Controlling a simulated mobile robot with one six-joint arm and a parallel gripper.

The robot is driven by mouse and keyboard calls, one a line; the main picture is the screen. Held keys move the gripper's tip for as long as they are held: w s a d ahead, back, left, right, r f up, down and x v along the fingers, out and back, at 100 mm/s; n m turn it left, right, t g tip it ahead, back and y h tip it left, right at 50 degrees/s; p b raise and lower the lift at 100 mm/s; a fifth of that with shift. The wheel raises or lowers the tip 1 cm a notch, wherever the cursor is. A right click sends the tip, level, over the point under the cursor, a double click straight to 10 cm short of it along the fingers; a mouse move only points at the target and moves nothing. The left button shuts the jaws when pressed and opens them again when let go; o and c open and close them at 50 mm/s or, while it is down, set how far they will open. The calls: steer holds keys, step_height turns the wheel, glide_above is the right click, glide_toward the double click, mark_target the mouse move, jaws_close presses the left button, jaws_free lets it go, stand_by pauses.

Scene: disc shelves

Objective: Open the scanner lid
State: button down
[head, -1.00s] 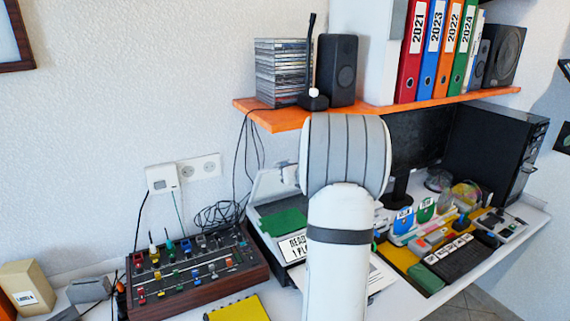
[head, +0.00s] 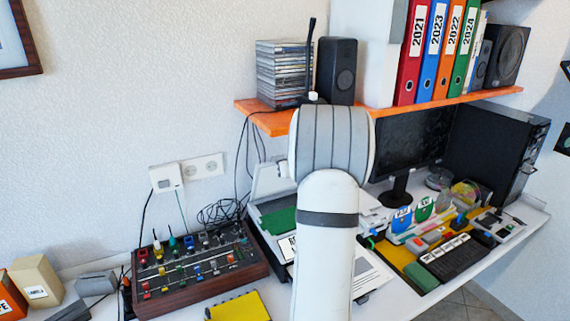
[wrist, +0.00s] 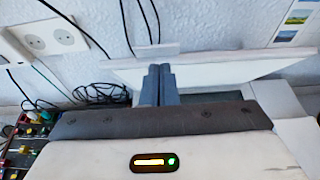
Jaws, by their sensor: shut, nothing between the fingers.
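The scanner stands on the desk behind my arm, with its grey left edge (head: 257,229) showing in the head view. Its pale lid (head: 268,181) is raised and leans up at the back near the wall. A green item (head: 281,222) and a printed sheet show at the scanner. In the wrist view the lid (wrist: 225,66) is a wide white panel beyond my gripper (wrist: 157,72). My fingers are shut and empty, with their tips in front of the lid; I cannot tell whether they touch it. The head view hides my gripper behind my arm.
A mixer (head: 195,270) with knobs stands left of the scanner, and a yellow notebook (head: 240,307) lies in front. An orange shelf (head: 275,122) with a speaker (head: 336,70) overhangs the back. A monitor (head: 410,145) and keyboard (head: 457,262) are to the right.

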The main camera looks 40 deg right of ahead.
steer(key=s+f+b+v, duration=0.1)
steer(key=f+b+v, duration=0.15)
steer(key=v, duration=0.95)
steer(key=s+d+f+n+g+h+b, duration=0.1)
steer(key=s+d+f+n+g, duration=0.15)
steer(key=f, duration=0.35)
steer(key=s+d+f+n+g+h+b, duration=0.1)
steer(key=s+d+f+n+g, duration=0.15)
steer(key=f, duration=0.35)
steer(key=s+d+f+n+g+h+b, duration=0.2)
steer(key=s+d+f+n+g+h, duration=0.2)
steer(key=s+d+n+h, duration=0.3)
steer(key=w+r+n+t+h+b, duration=0.2)
steer(key=w+r+n+t, duration=0.3)
steer(key=w+n+t, duration=0.55)
steer(key=w+a+r+n+t+y, duration=0.25)
steer(key=a+n+t+y, duration=0.55)
steer(key=a+n, duration=0.45)
steer(key=shift+n+g+y, duration=0.35)
steer(key=shift+n+y, duration=0.15)
steer(key=shift+y, duration=0.1)
steer(key=p+x, duration=0.2)
steer(key=x, duration=1.2)
